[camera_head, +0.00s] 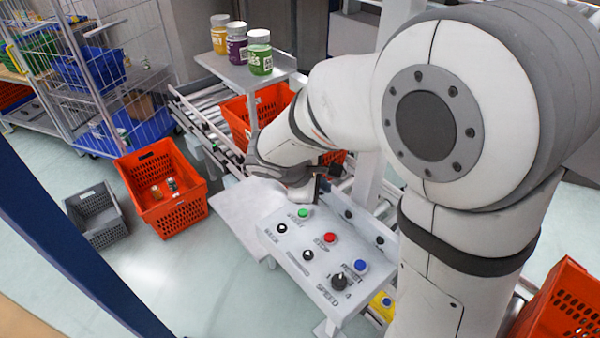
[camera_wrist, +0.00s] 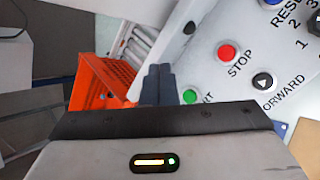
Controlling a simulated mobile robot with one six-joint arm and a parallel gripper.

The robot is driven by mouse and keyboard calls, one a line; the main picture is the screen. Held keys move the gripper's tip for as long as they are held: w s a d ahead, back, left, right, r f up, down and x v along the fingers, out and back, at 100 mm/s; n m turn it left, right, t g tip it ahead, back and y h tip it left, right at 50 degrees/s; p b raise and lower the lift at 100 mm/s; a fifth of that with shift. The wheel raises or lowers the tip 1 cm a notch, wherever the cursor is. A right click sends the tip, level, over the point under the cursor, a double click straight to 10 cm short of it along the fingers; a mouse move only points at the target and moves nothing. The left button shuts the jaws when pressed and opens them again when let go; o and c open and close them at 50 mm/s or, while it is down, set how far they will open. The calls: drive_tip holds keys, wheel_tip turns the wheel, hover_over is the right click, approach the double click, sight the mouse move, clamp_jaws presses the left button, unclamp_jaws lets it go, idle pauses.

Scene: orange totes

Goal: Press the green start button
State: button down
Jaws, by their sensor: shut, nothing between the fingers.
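The green start button (camera_head: 303,213) sits at the far end of a white control panel (camera_head: 282,245), with the word START partly showing beside it. In the wrist view the green button (camera_wrist: 190,96) is just right of my gripper (camera_wrist: 159,72), partly close to the wrist housing's edge. The two dark fingers are together with nothing between them. I cannot tell the exact gap; no contact with the button shows.
An orange tote (camera_head: 258,105) is on the conveyor behind. Jars (camera_head: 260,52) stand on a shelf above. Another orange tote (camera_head: 163,190) is on the floor.

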drive_tip(key=w+a+n, duration=0.1)
drive_tip(key=a+n+t, duration=0.1)
drive_tip(key=a, duration=0.1)
drive_tip(key=w+a+n+t+p, duration=0.1)
drive_tip(key=a, duration=0.1)
drive_tip(key=shift+w+a+f, duration=0.1)
drive_tip(key=shift+w, duration=0.2)
drive_tip(key=b, duration=0.6)
hover_over(299, 214)
wheel_tip(299, 214, down, 8)
drive_tip(key=shift+r, duration=0.15)
drive_tip(key=shift+f+b, duration=0.3)
drive_tip(key=shift+f, duration=0.25)
idle(1.1)
drive_tip(key=shift+f+b, duration=0.4)
drive_tip(key=shift+b, duration=0.15)
